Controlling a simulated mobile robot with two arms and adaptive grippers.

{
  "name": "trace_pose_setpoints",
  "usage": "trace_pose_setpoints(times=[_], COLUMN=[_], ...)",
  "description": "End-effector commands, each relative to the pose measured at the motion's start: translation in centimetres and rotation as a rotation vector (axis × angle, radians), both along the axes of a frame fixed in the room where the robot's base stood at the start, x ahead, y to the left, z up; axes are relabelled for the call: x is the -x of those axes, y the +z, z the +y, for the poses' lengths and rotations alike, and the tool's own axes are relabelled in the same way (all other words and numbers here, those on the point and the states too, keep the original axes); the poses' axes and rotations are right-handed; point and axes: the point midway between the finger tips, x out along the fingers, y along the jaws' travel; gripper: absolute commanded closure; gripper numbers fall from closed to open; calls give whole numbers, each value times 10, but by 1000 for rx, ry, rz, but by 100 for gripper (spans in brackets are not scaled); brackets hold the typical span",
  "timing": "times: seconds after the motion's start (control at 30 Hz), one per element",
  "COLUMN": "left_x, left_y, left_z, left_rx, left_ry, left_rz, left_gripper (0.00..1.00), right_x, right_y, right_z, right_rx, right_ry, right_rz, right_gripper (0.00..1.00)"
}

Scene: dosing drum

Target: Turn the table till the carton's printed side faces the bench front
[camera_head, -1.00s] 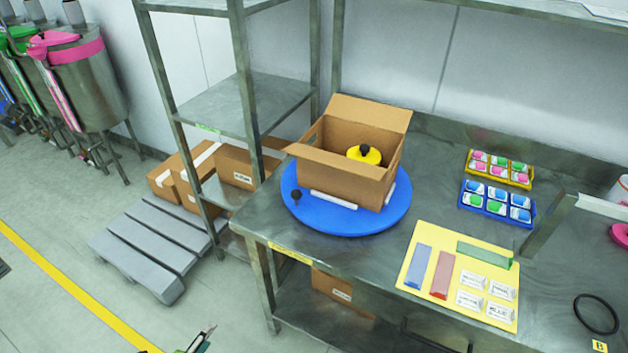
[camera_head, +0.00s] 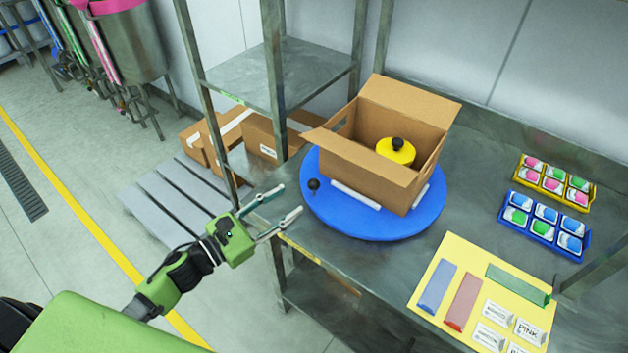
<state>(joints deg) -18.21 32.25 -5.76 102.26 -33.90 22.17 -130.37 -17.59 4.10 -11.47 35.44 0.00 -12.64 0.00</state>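The blue round table (camera_head: 425,214) sits on the metal bench near its left end. An open cardboard carton (camera_head: 365,172) stands on it with its flaps up and a yellow round thing with a black knob (camera_head: 396,151) inside. No print shows on the carton sides I can see. A dark knob (camera_head: 314,185) stands on the round table's left edge. My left gripper (camera_head: 286,203) is open and empty, left of the round table, with its fingers pointing at the knob and apart from it. My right gripper is not in view.
A yellow mat (camera_head: 487,255) with coloured bars and white cards lies right of the round table. A yellow tray (camera_head: 556,183) and a blue tray (camera_head: 545,224) stand behind it. A metal rack (camera_head: 265,75) rises behind left. A pallet (camera_head: 173,205) is on the floor.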

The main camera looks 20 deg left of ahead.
Motion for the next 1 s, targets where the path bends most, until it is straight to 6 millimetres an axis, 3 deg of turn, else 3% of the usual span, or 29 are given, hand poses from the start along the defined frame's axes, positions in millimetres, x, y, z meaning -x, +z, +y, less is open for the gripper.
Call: trace_pose_setpoints(times=[0.3,0.5,0.97,1.0], left_x=[-50,-72,-80,-80], left_y=[3,2,0,0], left_z=[-29,-42,-48,-48], left_rx=[4,3,2,2], left_ry=[2,2,1,1], left_rz=[0,1,2,2], left_gripper=[62,62,62,72], right_x=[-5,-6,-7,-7], right_y=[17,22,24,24], right_z=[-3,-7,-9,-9], right_rx=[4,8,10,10], right_ry=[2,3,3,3], right_rz=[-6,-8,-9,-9], right_gripper=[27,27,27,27])
